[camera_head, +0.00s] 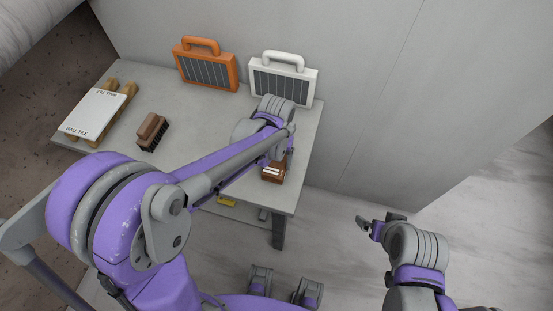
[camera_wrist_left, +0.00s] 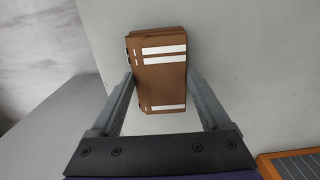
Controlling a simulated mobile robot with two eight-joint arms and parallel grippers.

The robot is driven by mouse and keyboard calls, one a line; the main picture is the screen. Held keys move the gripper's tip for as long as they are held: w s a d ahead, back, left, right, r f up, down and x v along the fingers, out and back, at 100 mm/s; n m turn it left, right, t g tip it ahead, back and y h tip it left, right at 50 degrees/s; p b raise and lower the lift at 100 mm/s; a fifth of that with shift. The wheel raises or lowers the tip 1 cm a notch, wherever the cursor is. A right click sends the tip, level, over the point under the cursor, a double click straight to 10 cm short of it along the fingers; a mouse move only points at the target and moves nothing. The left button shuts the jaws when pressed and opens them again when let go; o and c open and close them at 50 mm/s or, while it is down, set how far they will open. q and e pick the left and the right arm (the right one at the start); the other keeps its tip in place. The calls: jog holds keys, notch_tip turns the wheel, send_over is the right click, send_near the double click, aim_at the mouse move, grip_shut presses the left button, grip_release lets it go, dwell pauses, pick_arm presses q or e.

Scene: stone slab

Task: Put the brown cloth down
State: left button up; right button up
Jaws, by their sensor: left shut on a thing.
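The brown cloth (camera_head: 272,173) is a small folded block with white stripes near the right front edge of the slab-topped table (camera_head: 105,165). In the left wrist view the cloth (camera_wrist_left: 162,68) sits between the two fingers, which press on its sides. My left gripper (camera_head: 278,160) is shut on it, partly hidden by its own wrist in the head view. I cannot tell whether the cloth touches the tabletop. My right gripper (camera_head: 368,229) is off to the right of the table, over the floor, and empty; its jaw opening is unclear.
An orange case (camera_head: 207,68) and a white case (camera_head: 283,79) stand at the table's back against the grey wall (camera_head: 375,90). A brown brush (camera_head: 152,131) and a wall tile box (camera_head: 96,112) on wood lie at left. Bare tabletop shows between brush and cases.

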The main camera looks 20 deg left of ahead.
aim_at(277, 162)
pick_arm(q)
jog(key=shift+f, duration=0.15)
jog(key=o, duration=1.2)
jog(key=shift+r, duration=0.4)
notch_tip(277, 162, up, 11)
jog(key=p, duration=0.1)
jog(key=s+a+f+t, duration=0.1)
jog(key=s+a, duration=0.1)
jog(key=s, duration=0.2)
jog(key=s+a+f+t, duration=0.1)
jog(key=s+a+t, duration=0.1)
jog(key=s, duration=0.3)
jog(key=s+a+f+t, duration=0.1)
jog(key=s+a+t, duration=0.1)
jog(key=s, duration=0.3)
jog(key=shift+a, duration=0.3)
